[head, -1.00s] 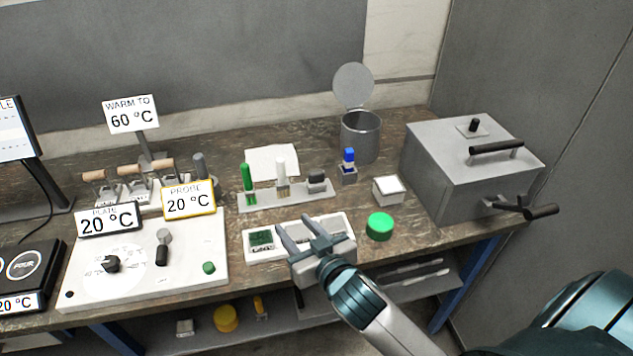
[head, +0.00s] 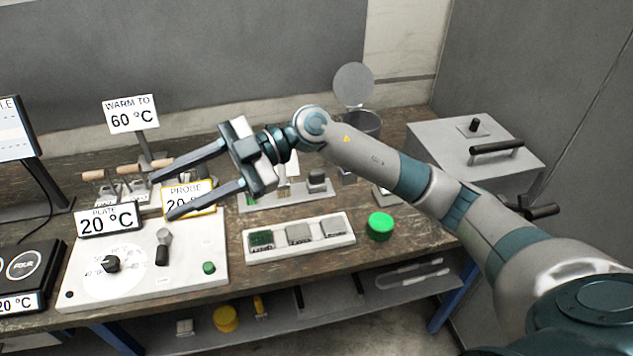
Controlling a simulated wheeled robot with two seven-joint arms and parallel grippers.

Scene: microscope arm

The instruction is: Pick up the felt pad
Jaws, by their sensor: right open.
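I cannot tell for sure which thing is the felt pad. A small dark grey block (head: 317,180) sits at the right end of the grey tool rack (head: 310,197). A white tray (head: 287,250) in front of it holds a green pad (head: 261,239) and two grey squares, one in the middle (head: 299,233) and one at the right (head: 331,227). My right gripper (head: 163,196) is open and empty. It reaches left above the table, its fingers in front of the probe sign and pointing left. My left gripper is out of view.
A control plate (head: 190,270) with knobs and a green button lies at the left. The probe sign (head: 185,192) and plate sign (head: 108,218) stand by it. A green lid (head: 380,226) is right of the tray. A grey box (head: 450,165) stands at the back right.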

